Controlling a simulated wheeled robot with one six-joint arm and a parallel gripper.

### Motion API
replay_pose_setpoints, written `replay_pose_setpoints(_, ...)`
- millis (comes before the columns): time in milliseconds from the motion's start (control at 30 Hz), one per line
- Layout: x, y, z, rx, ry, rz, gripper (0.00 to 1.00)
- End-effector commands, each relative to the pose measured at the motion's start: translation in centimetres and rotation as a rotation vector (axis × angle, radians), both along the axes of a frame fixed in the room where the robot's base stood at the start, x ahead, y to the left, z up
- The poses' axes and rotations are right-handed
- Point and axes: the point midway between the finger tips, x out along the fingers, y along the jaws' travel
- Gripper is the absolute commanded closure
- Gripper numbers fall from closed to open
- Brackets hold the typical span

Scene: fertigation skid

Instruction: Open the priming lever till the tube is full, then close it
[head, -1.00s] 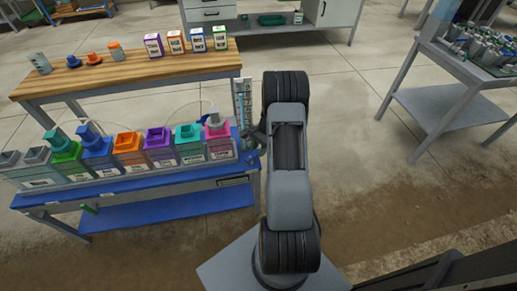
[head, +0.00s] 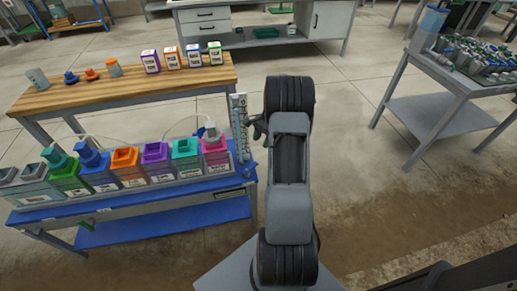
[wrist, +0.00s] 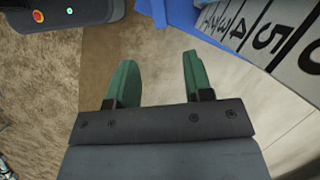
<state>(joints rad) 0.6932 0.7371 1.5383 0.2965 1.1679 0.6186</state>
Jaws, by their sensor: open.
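The sight tube's panel (head: 240,118), a tall pale strip with dark marks and a bluish column, stands at the right end of the blue bench. In the wrist view, a pale numbered scale (wrist: 262,32) crosses the upper right corner. My gripper (wrist: 158,68) has two green fingers, apart with nothing between them. The scale is to the right of the fingers, not touching them. I cannot make out the priming lever for certain.
Several coloured tanks line the blue bench (head: 150,198), with a small green handle (head: 85,222) at its front left. A wooden table (head: 120,82) with bottles and boxes stands behind. A grey table (head: 440,105) with parts is at right. Open floor lies between.

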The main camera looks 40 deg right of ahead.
Motion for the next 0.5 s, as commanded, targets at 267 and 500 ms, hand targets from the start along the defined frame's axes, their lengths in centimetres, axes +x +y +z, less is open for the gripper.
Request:
replay_pose_setpoints(267,0.1,-0.9,2.3,0.0,0.001,0.0,0.53)
replay_pose_setpoints(500,0.1,-1.0,2.5,0.001,0.002,0.001,0.53)
